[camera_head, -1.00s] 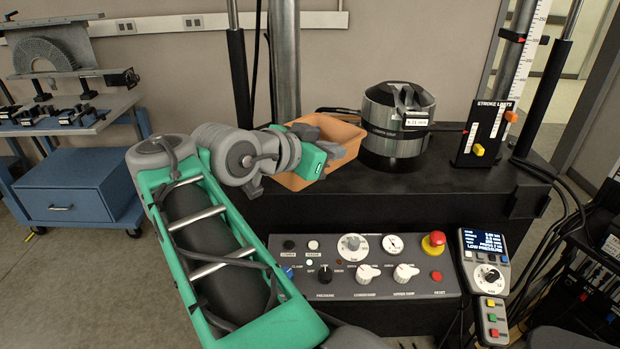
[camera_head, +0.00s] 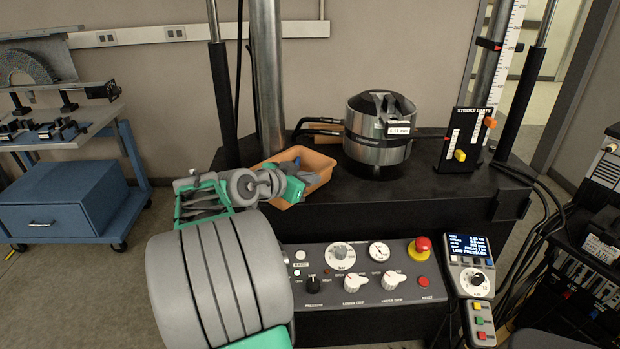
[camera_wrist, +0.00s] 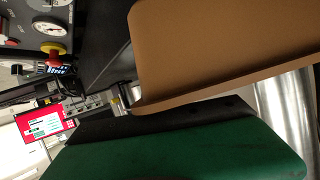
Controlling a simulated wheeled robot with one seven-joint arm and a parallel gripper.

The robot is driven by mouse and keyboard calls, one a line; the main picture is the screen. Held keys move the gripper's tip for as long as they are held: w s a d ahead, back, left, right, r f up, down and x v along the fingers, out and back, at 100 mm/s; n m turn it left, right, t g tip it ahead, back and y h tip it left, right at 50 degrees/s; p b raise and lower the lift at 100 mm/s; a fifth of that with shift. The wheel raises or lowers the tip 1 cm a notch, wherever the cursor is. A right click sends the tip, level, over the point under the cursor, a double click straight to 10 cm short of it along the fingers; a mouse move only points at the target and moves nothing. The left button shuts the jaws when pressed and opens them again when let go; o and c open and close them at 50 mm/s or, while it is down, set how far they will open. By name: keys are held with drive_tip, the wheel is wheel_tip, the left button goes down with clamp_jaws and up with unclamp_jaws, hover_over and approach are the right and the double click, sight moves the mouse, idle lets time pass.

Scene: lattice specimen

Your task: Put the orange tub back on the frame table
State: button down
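The orange tub (camera_head: 318,160) is at the left front of the black frame table (camera_head: 425,186), left of the steel drum. Its open top faces up and it looks a little tilted. I cannot tell whether its base rests on the table. My gripper (camera_head: 299,186) is at the tub's near left side, partly over its opening. In the wrist view the tub's wall (camera_wrist: 225,45) fills the upper right, close to the green body of my gripper. The fingertips are hidden, so their grip on the tub cannot be made out.
The steel drum (camera_head: 372,150) stands right of the tub, with a stroke limits panel (camera_head: 463,140) beyond. A steel column (camera_head: 267,80) rises behind the tub. The control panel (camera_head: 365,277) with a red button is below the table's front. A blue cart (camera_head: 70,200) stands left.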

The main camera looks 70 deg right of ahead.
drive_tip(key=shift+f, duration=0.2)
drive_tip(key=c, duration=1.6)
unclamp_jaws()
drive_tip(key=shift+r, duration=0.1)
drive_tip(key=shift+c, duration=0.2)
